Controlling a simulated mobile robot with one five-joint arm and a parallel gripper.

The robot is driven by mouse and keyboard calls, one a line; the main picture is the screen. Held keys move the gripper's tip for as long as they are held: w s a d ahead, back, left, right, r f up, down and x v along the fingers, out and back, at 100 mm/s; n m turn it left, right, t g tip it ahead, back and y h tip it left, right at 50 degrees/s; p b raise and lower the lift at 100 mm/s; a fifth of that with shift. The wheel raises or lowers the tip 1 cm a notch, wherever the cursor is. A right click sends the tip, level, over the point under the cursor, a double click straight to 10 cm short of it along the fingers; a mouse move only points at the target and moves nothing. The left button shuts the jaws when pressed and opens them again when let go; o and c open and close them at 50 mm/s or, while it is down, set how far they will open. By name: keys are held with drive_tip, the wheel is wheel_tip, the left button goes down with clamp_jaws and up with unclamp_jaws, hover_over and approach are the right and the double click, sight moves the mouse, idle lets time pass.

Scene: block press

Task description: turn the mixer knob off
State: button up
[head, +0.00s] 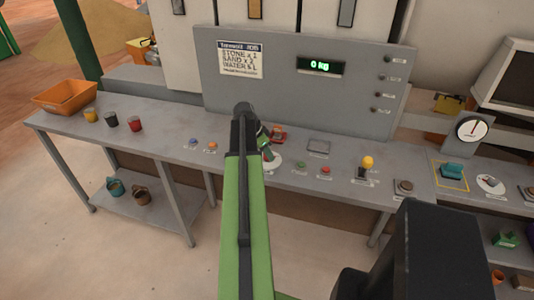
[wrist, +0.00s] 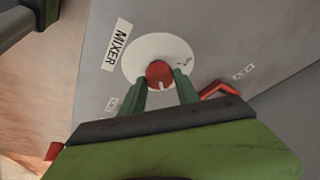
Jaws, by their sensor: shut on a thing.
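The mixer knob (wrist: 158,72) is a small red round knob on a white disc (wrist: 140,52), beside a label reading MIXER. A white mark on the knob points toward the lower edge of the wrist view. Small lettering on the disc's right side is too blurred to read surely. My gripper (wrist: 161,80) has its green fingers on either side of the knob and is shut on it. In the head view, my gripper (head: 266,148) is over the white disc (head: 272,162) on the grey bench; my arm hides part of this area and the knob is not clear.
A red part (wrist: 220,89) lies close to the right finger. Blue and orange buttons (head: 203,145) are left of my arm; green and red buttons (head: 312,169) and a yellow-topped control (head: 367,163) are to the right. A display panel (head: 300,85) stands behind.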

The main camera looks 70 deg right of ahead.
clamp_jaws()
drive_tip(key=shift+s+n, duration=0.1)
drive_tip(key=shift+n, duration=0.3)
drive_tip(key=n, duration=0.1)
drive_tip(key=n+t+h, duration=0.1)
drive_tip(key=n, duration=0.1)
drive_tip(key=shift+s+a+n, duration=0.15)
drive_tip(key=shift+n, duration=0.15)
drive_tip(key=n+t, duration=0.2)
drive_tip(key=n, duration=0.2)
drive_tip(key=shift+s+n, duration=0.1)
drive_tip(key=shift+n, duration=0.2)
drive_tip(key=n+t, duration=0.2)
drive_tip(key=n, duration=0.2)
drive_tip(key=shift+s+n, duration=0.1)
drive_tip(key=shift+n, duration=0.2)
drive_tip(key=shift+n+t+y, duration=0.6)
drive_tip(key=shift+n+y, duration=0.1)
drive_tip(key=shift+n, duration=1.5)
drive_tip(key=shift+s, duration=0.1)
